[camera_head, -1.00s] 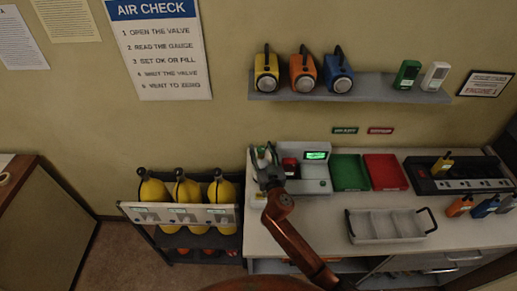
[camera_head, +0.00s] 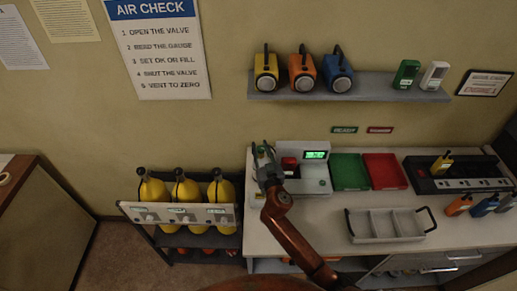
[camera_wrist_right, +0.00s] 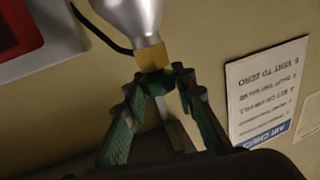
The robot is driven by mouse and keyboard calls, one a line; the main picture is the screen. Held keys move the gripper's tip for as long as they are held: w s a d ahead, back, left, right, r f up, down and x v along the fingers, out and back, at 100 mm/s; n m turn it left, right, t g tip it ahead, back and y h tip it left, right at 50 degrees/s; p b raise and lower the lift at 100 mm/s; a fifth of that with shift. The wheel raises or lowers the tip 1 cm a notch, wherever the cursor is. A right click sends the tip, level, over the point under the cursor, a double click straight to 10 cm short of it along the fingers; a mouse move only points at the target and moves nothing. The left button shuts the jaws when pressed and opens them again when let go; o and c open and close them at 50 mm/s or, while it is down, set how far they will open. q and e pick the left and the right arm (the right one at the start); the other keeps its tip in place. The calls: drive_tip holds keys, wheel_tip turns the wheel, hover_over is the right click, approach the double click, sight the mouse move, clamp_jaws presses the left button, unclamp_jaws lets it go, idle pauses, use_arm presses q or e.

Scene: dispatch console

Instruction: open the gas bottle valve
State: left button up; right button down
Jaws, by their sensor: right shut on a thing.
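The gas bottle (camera_wrist_right: 133,14) shows in the right wrist view as a silver body with a brass-coloured neck (camera_wrist_right: 151,56). A green valve knob (camera_wrist_right: 155,82) sits at the end of the neck. My right gripper (camera_wrist_right: 158,78) is shut on this knob, one finger on each side. In the head view my right gripper (camera_head: 265,165) is at the left end of the counter, beside the grey console (camera_head: 318,188), and covers most of the bottle. How far the valve is turned cannot be told. My left gripper is not in view.
The console has a lit green display (camera_head: 316,155) and a red part (camera_head: 289,163). Green (camera_head: 349,172) and red (camera_head: 385,171) trays and a divided tray (camera_head: 362,234) lie to the right. A rack (camera_head: 140,217) with yellow cylinders stands left of the counter.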

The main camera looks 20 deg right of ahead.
drive_tip(key=shift+a, duration=0.15)
drive_tip(key=shift+r+n+y+p, duration=0.1)
drive_tip(key=shift+n+y+p, duration=0.35)
drive_tip(key=shift+y, duration=0.15)
drive_tip(key=n+y+p, duration=0.1)
drive_tip(key=y, duration=0.1)
drive_tip(key=n+y+p, duration=0.1)
drive_tip(key=p, duration=0.1)
drive_tip(key=shift+d+r+n+g+y, duration=0.2)
drive_tip(key=shift+n+g+y, duration=0.1)
drive_tip(key=shift+y, duration=0.1)
drive_tip(key=shift+f+n+g+y+p, duration=0.1)
drive_tip(key=shift+n+g+y+p, duration=0.4)
drive_tip(key=shift+y, duration=0.5)
drive_tip(key=shift+f+n+g+y+p, duration=0.1)
drive_tip(key=shift+n+g+y+p, duration=0.2)
drive_tip(key=shift+n+y+p, duration=0.45)
drive_tip(key=shift+y, duration=0.25)
